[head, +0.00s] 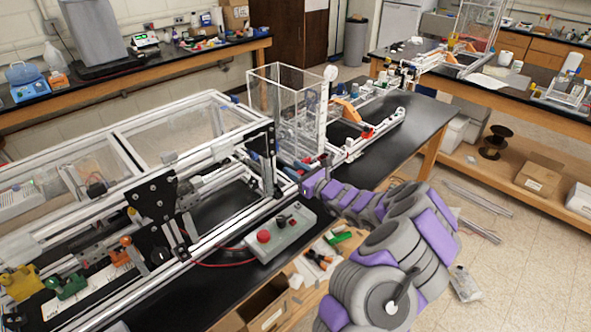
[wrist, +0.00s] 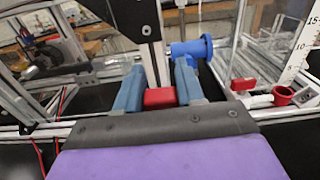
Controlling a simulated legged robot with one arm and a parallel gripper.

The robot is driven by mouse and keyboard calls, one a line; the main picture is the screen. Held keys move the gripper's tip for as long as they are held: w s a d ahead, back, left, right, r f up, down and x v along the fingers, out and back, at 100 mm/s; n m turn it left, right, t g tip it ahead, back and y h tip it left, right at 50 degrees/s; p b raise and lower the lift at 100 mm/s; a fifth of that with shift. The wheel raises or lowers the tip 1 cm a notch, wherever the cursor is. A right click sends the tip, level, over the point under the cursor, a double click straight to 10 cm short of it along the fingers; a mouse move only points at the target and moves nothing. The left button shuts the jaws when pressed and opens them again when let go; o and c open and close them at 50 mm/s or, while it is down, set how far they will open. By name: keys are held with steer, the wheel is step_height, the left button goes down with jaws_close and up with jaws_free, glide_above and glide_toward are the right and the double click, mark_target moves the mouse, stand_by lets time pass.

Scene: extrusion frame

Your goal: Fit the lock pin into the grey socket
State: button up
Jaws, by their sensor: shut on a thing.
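In the wrist view, my gripper (wrist: 158,92) has its two blue-grey fingers on either side of a small red block (wrist: 160,98), which looks like the handle end of the lock pin. The gripper is shut on it. The pin's far end is hidden. In the head view, my gripper (head: 312,182) is at the right end of the extrusion frame (head: 225,215), and the pin is too small to make out. I cannot single out the grey socket in either view, nor tell whether the pin touches it.
A blue cylindrical fitting (wrist: 193,50) stands behind the right finger. A red-handled valve (wrist: 244,85) and a red cup-like fitting (wrist: 284,95) are at the right. A control box with a red button (head: 281,233) sits near the frame.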

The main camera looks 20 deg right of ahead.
step_height(320, 180, down, 5)
steer(key=shift+a+b, duration=0.15)
steer(key=shift+b, duration=0.8)
steer(key=shift+a, duration=0.15)
stand_by(0.6)
steer(key=shift+f+b, duration=0.8)
steer(key=shift+f, duration=0.35)
stand_by(0.6)
steer(key=o, duration=1.1)
steer(key=shift+s, duration=0.15)
steer(key=p+v, duration=0.3)
steer(key=v, duration=1.4)
